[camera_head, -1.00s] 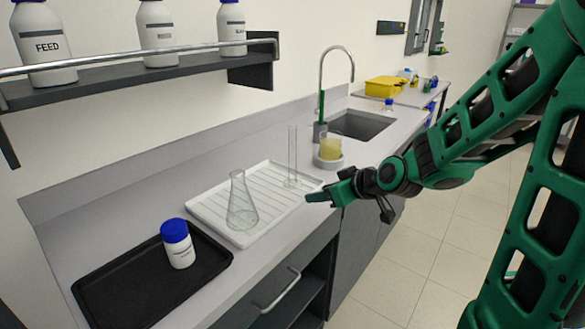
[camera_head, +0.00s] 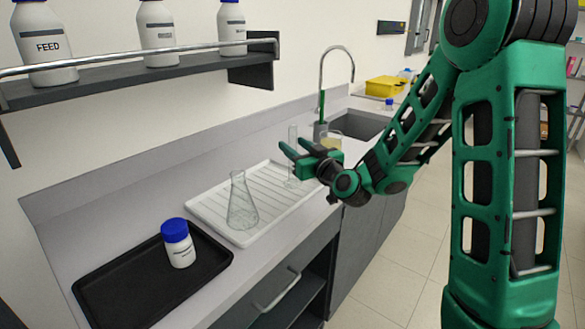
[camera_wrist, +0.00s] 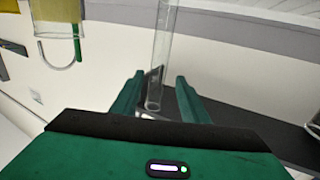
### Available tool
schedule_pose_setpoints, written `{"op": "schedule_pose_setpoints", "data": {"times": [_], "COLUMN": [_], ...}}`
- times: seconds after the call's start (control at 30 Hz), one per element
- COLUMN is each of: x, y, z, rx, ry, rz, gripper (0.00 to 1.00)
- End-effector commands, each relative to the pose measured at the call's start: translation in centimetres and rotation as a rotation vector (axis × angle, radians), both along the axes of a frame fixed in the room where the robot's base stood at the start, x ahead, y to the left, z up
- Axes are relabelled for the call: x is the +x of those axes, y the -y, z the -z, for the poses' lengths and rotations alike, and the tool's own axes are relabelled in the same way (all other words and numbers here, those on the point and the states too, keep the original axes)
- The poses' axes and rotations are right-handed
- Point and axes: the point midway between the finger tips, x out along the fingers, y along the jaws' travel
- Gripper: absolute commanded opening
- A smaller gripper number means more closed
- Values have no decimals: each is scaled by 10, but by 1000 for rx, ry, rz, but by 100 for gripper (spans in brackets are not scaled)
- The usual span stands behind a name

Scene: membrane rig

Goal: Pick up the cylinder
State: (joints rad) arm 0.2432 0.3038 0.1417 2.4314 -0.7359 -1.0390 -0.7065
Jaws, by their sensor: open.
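The cylinder is a tall, clear glass tube (camera_head: 293,132) standing upright on the white ribbed drying tray (camera_head: 215,222). My gripper (camera_head: 290,142) is at the cylinder's upper part, its fingers pointing toward the wall. In the wrist view the cylinder (camera_wrist: 162,50) shows between the two open fingers of my gripper (camera_wrist: 159,76), with gaps visible on both sides. Its open rim shows there near the palm. My gripper hides part of the cylinder's middle in the head view. Whether either finger touches the glass cannot be told.
A conical flask (camera_head: 241,203) stands on the same tray, left of the cylinder. A beaker of yellowish liquid (camera_head: 331,141) is partly hidden behind my gripper. A blue-capped jar (camera_head: 178,245) sits on a black tray (camera_head: 105,290). The sink tap (camera_head: 323,75) rises behind.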

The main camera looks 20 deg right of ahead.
Motion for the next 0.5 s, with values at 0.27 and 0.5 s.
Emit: {"op": "schedule_pose_setpoints", "data": {"times": [0.27,0.5], "x": [17,49], "y": [-3,-7], "z": [0,-1], "rx": [0,0], "ry": [0,1], "rz": [0,-1], "gripper": [41,41]}}
